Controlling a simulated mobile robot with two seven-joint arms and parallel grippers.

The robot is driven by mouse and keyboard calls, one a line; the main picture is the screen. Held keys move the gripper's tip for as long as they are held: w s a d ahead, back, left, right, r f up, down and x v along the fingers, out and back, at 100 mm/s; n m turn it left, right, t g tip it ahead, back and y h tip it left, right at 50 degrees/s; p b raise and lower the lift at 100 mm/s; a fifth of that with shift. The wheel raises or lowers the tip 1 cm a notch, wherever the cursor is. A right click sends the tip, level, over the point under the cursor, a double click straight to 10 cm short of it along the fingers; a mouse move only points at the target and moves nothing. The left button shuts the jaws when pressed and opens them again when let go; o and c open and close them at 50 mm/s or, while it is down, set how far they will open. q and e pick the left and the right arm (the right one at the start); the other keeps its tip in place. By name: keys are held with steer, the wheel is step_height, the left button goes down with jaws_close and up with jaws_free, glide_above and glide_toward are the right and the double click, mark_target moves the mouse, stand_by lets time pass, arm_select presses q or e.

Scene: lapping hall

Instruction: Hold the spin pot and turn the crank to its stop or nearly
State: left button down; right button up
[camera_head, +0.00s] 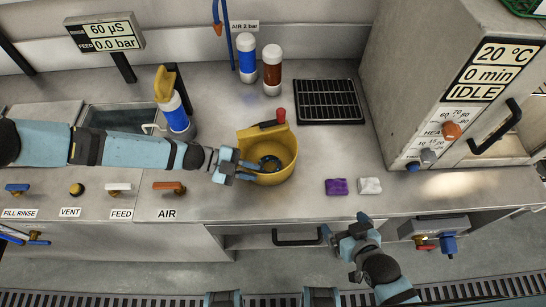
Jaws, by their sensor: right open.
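The yellow spin pot (286,160) stands on the steel counter, left of the middle, with something blue inside its bowl. Its crank (268,125) is a dark arm at the pot's back rim, ending in an upright red knob (281,115) at the right. My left gripper (238,169) reaches in from the left and is shut on the left side of the pot; its fingertips are partly hard to make out. My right gripper (340,242) is open and empty in front of the counter edge, low and to the right of the pot, apart from the crank.
A black rack (329,101), two capped bottles (247,62) (272,75) and a yellow-topped blue bottle (176,112) stand around the pot. Purple (336,187) and white (370,186) pads lie at right. An oven cabinet (425,70) bounds the right.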

arm_select(q)
steer(key=c, duration=1)
jaws_free()
steer(key=shift+s+f, duration=0.2)
steer(key=shift+f, duration=0.3)
steer(key=shift+o, duration=0.2)
steer(key=shift+w, duration=0.15)
steer(key=shift+r, duration=0.15)
steer(key=b+v, duration=0.1)
steer(key=v, duration=1.3)
steer(key=shift+b, duration=0.35)
steer(key=shift+d, duration=0.1)
